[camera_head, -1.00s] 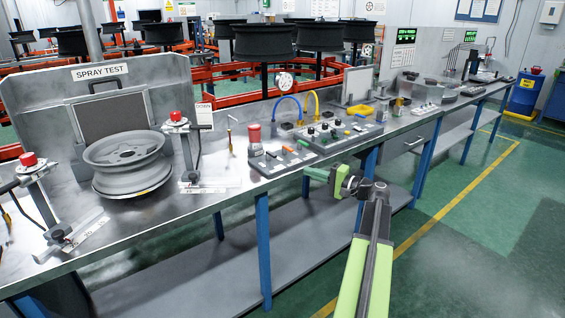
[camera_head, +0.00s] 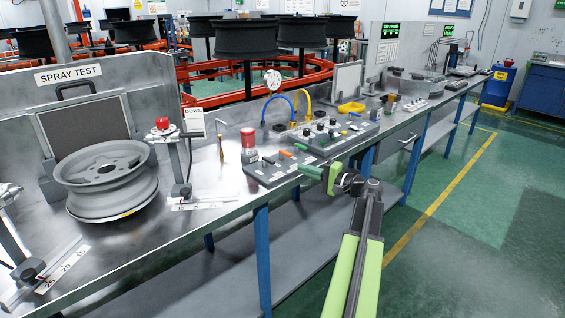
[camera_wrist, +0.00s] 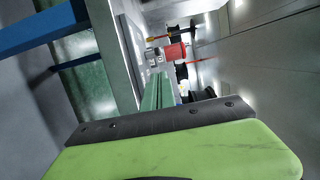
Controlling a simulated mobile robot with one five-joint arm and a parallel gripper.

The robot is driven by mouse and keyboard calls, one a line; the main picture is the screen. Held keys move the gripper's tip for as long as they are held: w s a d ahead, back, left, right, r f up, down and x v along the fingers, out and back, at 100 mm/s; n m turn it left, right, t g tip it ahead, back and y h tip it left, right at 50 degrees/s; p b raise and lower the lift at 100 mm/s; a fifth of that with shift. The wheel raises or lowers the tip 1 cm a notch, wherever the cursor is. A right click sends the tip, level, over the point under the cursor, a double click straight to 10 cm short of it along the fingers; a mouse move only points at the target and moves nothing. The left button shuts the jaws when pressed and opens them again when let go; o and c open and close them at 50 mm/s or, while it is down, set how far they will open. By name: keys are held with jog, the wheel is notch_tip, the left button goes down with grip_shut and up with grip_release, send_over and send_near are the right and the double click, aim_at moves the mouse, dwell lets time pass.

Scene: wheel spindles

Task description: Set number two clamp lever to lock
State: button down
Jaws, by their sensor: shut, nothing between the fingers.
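The grey control box (camera_head: 285,167) sits on the bench's front edge with a red button (camera_head: 249,138) at its left end. My gripper (camera_head: 312,172), with green fingers, is shut and empty, just in front of the box's right end. Contact cannot be judged. In the wrist view the shut fingers (camera_wrist: 158,88) point toward the box (camera_wrist: 153,57) and the red button (camera_wrist: 175,52). The fingers hide part of the box there.
A grey wheel (camera_head: 105,180) lies on the bench below the SPRAY TEST sign, beside a red-topped clamp stand (camera_head: 162,126). Blue bench legs (camera_head: 262,260) stand below. The green floor at right is clear.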

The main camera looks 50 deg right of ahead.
aim_at(283, 170)
jog(key=w, duration=0.3)
jog(key=w+a, duration=0.1)
jog(key=w, duration=0.5)
jog(key=shift+w+a, duration=0.3)
jog(key=shift+w, duration=0.05)
jog(key=shift+s, duration=0.1)
